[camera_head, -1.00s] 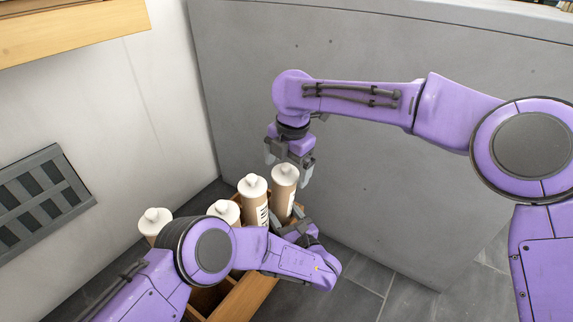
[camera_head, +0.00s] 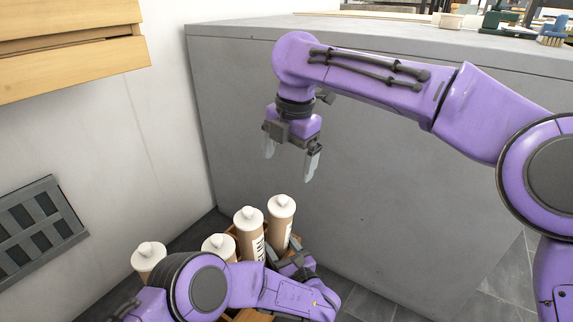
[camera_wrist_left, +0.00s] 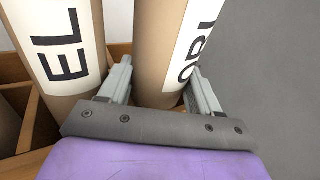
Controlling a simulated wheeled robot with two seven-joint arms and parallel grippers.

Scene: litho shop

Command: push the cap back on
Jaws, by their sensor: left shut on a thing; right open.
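Several tan tubes with white caps stand upright in a wooden crate (camera_head: 250,316). The rightmost tube (camera_head: 278,232) carries a white cap (camera_head: 281,205) on its top; whether it is fully seated is too small to tell. My left gripper (camera_head: 288,256) is shut around this tube below its cap; the left wrist view shows its fingers (camera_wrist_left: 160,84) on both sides of the lettered body (camera_wrist_left: 170,45). My right gripper (camera_head: 290,168) is open and empty, fingers down, just above the cap and apart from it.
The neighbouring tube (camera_head: 249,230) stands close on the left, with two more tubes (camera_head: 219,246) (camera_head: 148,256) further left. A grey cabinet side (camera_head: 400,210) rises behind, with small items on top. A wooden box (camera_head: 75,50) hangs on the white wall.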

